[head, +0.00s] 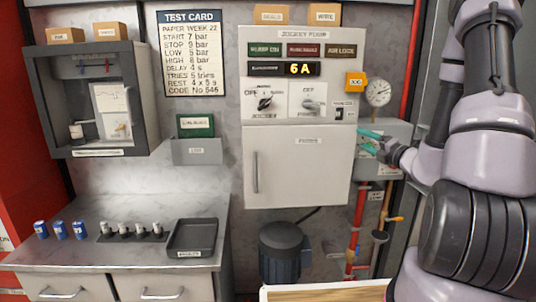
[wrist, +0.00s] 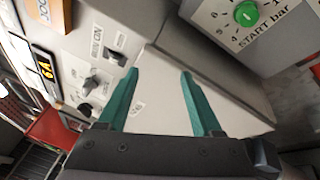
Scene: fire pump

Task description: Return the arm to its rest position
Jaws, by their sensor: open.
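My gripper (head: 368,142) is at the right edge of the white jockey pump panel (head: 320,85) in the head view, beside the grey box below the gauge. In the wrist view my gripper (wrist: 160,78) has its two green fingers well apart, with nothing between them. The panel's side and front lie beyond the fingers. My arm fills the right side of the head view, raised and bent, and hides part of the wall there.
A green dial (wrist: 246,13) shows in the wrist view. Red pipes (head: 358,225) and a motor (head: 283,250) stand below. A counter (head: 95,215) with an empty-looking tray (head: 192,238) is at left.

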